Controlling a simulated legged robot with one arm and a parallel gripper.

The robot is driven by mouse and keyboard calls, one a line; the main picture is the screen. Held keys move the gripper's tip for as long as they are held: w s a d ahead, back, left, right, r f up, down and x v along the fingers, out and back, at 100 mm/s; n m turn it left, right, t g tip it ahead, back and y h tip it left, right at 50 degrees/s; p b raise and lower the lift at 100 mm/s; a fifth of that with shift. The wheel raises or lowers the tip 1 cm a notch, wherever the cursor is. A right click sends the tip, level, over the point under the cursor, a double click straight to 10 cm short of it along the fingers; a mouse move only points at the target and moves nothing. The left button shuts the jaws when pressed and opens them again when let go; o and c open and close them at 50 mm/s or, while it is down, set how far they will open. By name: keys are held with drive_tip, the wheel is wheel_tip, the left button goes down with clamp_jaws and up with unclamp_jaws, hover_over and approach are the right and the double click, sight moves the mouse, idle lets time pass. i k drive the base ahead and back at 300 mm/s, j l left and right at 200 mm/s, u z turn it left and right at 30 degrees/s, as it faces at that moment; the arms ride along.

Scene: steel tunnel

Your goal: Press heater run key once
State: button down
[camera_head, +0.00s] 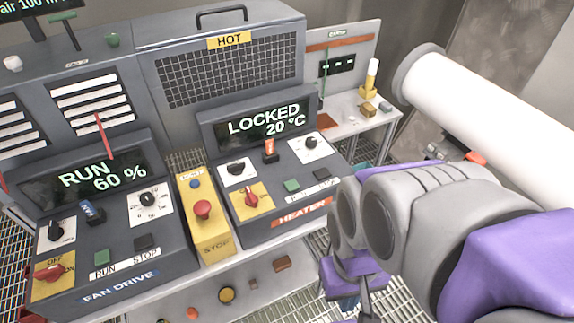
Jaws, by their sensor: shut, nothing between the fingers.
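The heater panel (262,222) stands in the middle of the bench. Its heater display (267,122) reads LOCKED, 20 °C. A green key (292,185) and a dark key (321,174) sit side by side above the red HEATER label (302,214); the lettering on the strip below them is too small to read. A red rotary switch (251,198) on a yellow plate is left of the green key. My gripper (350,285), with purple parts, is shut and empty at the lower right, apart from the keys. Its fingertips are partly cut off or hidden.
The fan drive panel (100,284) at left shows RUN, 60 %. A yellow stop box (207,222) with a red button stands between the panels. The HOT grille cabinet (228,73) rises behind. A small side table (360,112) holds loose parts. A white pipe (485,125) crosses the right.

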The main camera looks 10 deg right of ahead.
sight(292, 185)
drive_tip(key=j+z, duration=0.25)
drive_tip(key=j, duration=0.4)
drive_tip(key=j+z, duration=0.25)
drive_tip(key=j, duration=0.4)
drive_tip(key=k+j+z, duration=0.1)
drive_tip(key=j+z, duration=0.15)
drive_tip(key=j, duration=0.4)
